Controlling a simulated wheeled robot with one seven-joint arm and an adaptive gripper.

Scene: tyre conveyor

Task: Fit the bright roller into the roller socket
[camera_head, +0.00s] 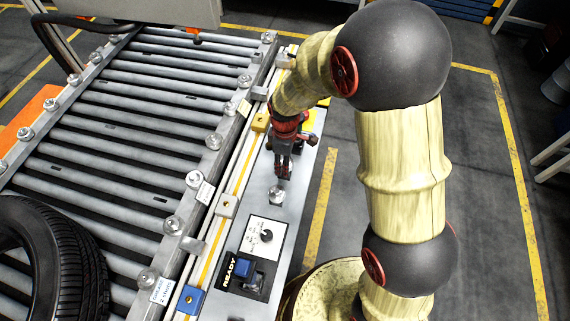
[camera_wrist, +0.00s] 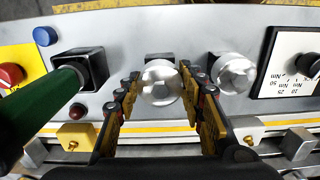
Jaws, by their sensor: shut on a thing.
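The bright roller (camera_wrist: 160,84) is a shiny silver cylinder, seen nearly end-on between the fingers of my gripper (camera_wrist: 159,75) in the wrist view. The gripper is shut on it, over the grey panel. A dark block (camera_wrist: 160,57) shows just behind the roller and is mostly hidden by it; it may be the roller socket. I cannot tell whether the roller is touching it. In the head view my gripper (camera_head: 283,172) points down at the panel, and the held roller cannot be made out there.
A second silver round piece (camera_wrist: 232,75) stands close right of the fingers. A green cylinder (camera_wrist: 45,110) stands at a black square block (camera_wrist: 92,66) on the left, near a red button (camera_wrist: 10,75). The conveyor (camera_head: 125,130) with a tyre (camera_head: 75,250) lies beside the panel (camera_head: 305,165).

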